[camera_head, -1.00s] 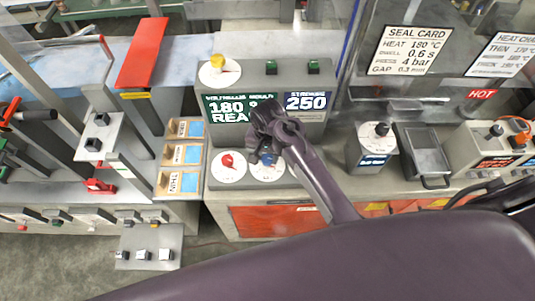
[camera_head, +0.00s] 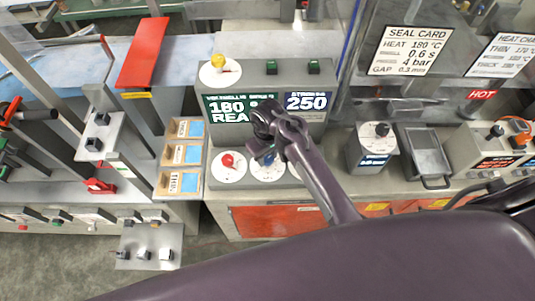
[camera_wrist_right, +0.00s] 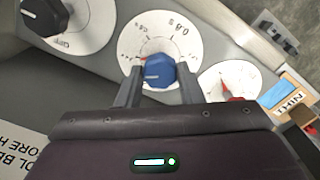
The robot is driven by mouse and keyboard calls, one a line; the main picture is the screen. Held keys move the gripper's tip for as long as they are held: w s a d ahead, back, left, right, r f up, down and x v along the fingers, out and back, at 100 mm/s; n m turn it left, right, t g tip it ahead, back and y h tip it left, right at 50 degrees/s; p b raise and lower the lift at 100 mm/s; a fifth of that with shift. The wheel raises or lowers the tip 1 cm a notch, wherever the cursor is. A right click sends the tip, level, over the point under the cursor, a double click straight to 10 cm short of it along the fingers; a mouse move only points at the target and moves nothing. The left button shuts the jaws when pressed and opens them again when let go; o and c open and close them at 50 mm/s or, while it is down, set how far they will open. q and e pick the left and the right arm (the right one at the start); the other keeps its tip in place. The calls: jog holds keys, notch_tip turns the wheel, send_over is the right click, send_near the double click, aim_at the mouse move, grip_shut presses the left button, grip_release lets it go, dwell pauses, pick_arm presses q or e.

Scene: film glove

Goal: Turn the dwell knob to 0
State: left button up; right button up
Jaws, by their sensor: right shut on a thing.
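A blue knob (camera_head: 268,159) sits on a white dial on the front of the grey control box; it also shows in the wrist view (camera_wrist_right: 158,71). The dial lettering is too small or turned to read surely, so I cannot tell whether it is the dwell knob. My right gripper (camera_wrist_right: 160,82) has a finger on either side of the blue knob and is shut on it. In the head view the right gripper (camera_head: 262,152) partly hides this knob. A red knob (camera_head: 228,161) is on the dial to its left. My left gripper is not in view.
A yellow knob (camera_head: 218,61) stands on the upper left of the box. A black knob (camera_head: 382,129) tops a separate small box to the right. Bins (camera_head: 180,154) stand left of the box.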

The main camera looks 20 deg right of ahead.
jog(key=n, duration=0.5)
jog(key=shift+n, duration=0.3)
jog(key=n, duration=0.5)
jog(key=shift+n, duration=0.3)
jog(key=o, duration=1)
jog(key=shift+c, duration=0.2)
